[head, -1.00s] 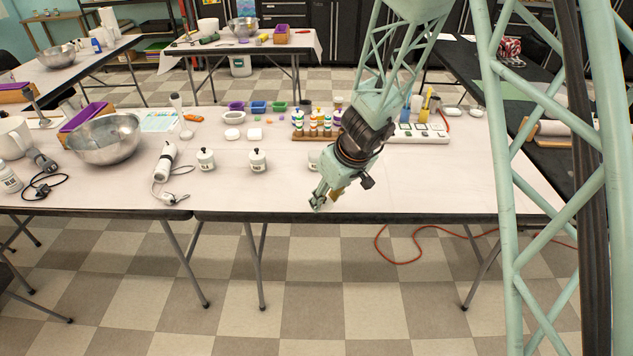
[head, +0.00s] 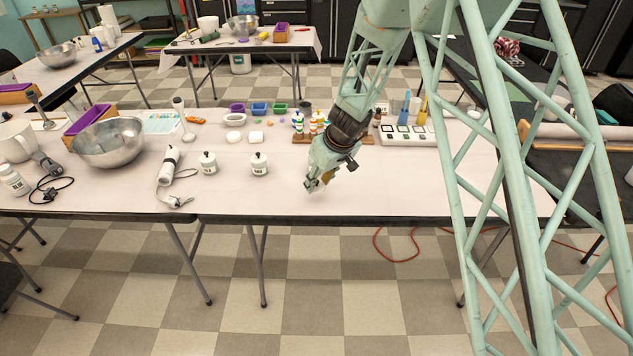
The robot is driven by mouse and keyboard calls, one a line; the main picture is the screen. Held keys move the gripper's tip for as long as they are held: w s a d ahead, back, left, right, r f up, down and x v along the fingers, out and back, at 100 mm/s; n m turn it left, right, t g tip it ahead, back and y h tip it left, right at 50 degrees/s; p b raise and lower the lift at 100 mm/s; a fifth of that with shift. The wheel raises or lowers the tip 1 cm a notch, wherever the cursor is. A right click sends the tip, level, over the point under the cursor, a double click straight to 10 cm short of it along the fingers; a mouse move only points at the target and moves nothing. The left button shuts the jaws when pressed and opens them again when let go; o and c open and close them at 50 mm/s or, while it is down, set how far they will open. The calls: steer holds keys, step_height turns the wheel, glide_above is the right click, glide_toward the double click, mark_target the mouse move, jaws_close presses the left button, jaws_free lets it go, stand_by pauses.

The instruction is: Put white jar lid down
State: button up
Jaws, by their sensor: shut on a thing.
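My gripper (head: 311,187) is low over the front middle of the white table (head: 225,201), its fingers pointing down and to the left. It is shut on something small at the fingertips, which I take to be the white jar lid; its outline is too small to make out. Two white jars with dark knobs on top, one at the left (head: 208,164) and one at the right (head: 259,165), stand upright to the left of the gripper. I cannot tell whether the held thing touches the table.
A white corded tool (head: 169,165) lies left of the jars, beside a steel bowl (head: 108,143).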

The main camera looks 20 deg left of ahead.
mark_target(317, 185)
steer(key=shift+w+a+f+p, duration=0.1)
steer(key=shift+w+a, duration=0.15)
steer(key=shift+w, duration=0.2)
steer(key=shift+w+a+r+p, duration=0.1)
steer(key=shift+w+a, duration=0.15)
steer(key=shift+w, duration=0.2)
steer(key=shift+w+a+f+p, duration=0.1)
steer(key=shift+w+a, duration=0.15)
steer(key=shift+w, duration=0.2)
steer(key=shift+f, duration=0.1)
steer(key=shift+f+b, duration=0.5)
steer(key=shift+f, duration=1.2)
steer(key=shift+f, duration=0.15)
steer(key=o, duration=0.7)
steer(key=shift+r, duration=0.25)
